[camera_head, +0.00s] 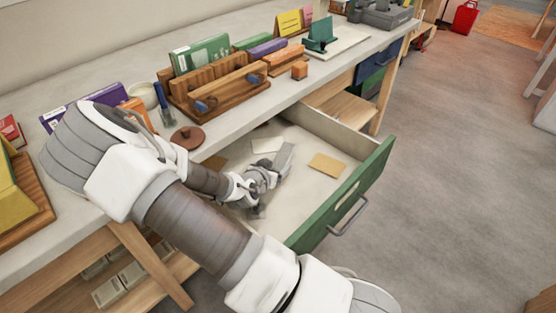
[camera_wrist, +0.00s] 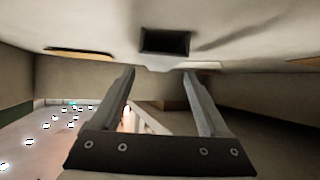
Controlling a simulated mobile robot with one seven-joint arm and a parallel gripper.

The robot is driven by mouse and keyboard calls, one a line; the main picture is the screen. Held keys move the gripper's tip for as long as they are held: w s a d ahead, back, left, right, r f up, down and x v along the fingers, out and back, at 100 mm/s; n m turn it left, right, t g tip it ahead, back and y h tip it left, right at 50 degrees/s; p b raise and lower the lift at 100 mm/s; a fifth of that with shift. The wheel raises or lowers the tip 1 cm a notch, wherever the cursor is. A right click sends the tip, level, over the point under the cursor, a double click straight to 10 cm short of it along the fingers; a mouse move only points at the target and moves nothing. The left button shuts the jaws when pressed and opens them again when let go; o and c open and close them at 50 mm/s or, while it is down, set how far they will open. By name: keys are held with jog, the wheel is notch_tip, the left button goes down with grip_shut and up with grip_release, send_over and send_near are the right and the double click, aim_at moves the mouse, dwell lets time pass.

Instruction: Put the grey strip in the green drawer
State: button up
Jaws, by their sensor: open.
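The green drawer (camera_head: 345,196) is pulled open below the counter in the head view. My gripper (camera_head: 268,172) is down inside it, near the drawer floor. A light grey narrow piece (camera_head: 284,158) shows beside my gripper; I cannot tell whether it is the grey strip or part of my gripper. In the wrist view my gripper (camera_wrist: 160,72) has its two fingers apart, with nothing clearly held between them. A dark rectangular shape (camera_wrist: 165,41) shows just beyond the fingertips against the pale drawer floor; I cannot tell what it is.
A yellow envelope (camera_head: 327,165) and a white card (camera_head: 267,145) lie in the drawer. The counter above holds a wooden organizer (camera_head: 222,88), a brown lid (camera_head: 187,137) and a small orange block (camera_head: 299,70). Drawer walls surround my gripper. Floor right of the drawer is clear.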

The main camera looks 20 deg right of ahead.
jog(key=p+v, duration=0.1)
jog(key=v, duration=0.3)
dwell(0.4)
